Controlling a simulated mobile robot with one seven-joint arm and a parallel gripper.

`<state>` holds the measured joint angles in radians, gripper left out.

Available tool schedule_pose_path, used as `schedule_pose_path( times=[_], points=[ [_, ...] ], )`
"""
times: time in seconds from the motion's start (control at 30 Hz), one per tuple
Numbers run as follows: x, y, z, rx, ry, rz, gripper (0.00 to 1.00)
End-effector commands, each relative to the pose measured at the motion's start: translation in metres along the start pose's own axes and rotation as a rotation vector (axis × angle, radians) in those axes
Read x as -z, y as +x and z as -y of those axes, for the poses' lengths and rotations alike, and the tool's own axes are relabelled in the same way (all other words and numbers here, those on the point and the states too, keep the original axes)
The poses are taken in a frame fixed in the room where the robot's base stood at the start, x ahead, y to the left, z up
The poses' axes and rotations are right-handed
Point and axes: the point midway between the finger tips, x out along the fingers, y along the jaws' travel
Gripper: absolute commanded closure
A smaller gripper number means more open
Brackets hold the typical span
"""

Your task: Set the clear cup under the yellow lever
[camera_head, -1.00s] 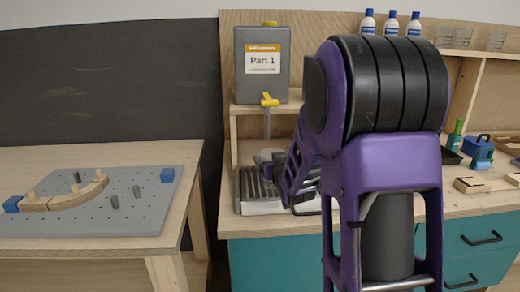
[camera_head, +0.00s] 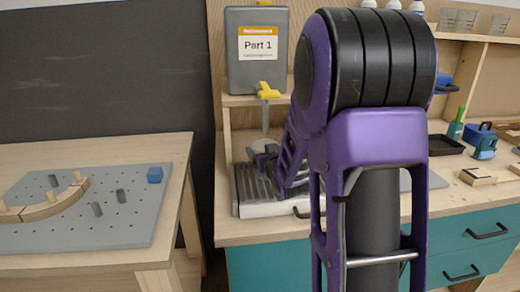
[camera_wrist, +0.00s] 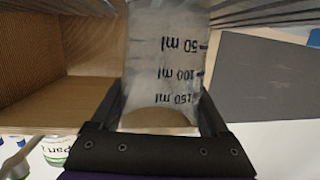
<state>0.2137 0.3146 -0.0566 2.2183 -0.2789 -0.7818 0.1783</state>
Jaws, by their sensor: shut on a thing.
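The clear cup (camera_wrist: 165,62) shows in the wrist view with its millilitre marks upside down. My gripper (camera_wrist: 163,100) is shut on it, one finger on each side. In the head view my gripper (camera_head: 265,155) is low over the slatted drip tray, below the yellow lever (camera_head: 268,90) and its hanging tube. The lever is on the grey container (camera_head: 235,75) labelled Part 1. The cup is hard to make out in the head view, and I cannot tell whether it touches the tray.
The slatted drip tray (camera_head: 250,205) sits at the left end of the wooden counter. A pegboard (camera_head: 140,225) with curved wooden pieces lies on the left table. A black tray (camera_head: 446,144) and blue tools are farther right. Small clear cups (camera_head: 465,20) stand on the upper shelf.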

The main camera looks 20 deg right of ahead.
Motion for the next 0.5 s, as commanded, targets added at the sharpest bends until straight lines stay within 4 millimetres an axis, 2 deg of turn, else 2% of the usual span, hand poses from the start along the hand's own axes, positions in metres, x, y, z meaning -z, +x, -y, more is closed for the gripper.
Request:
schedule_pose_path(
  times=[0.23,0.27,0.3,0.37,0.5],
  points=[
    [-0.0035,0.0009,-0.0002,-0.001,0.001,0.0,0.52],
    [-0.0026,0.0008,-0.0001,-0.001,0.001,-0.001,0.15],
    [-0.0025,0.0008,-0.0002,-0.001,0.0,-0.001,0.08],
    [-0.0026,0.0008,-0.0001,0.0,0.0,-0.001,0.0],
    [-0.0026,0.0009,0.0,0.0,0.0,-0.001,0.0]
  ],
)
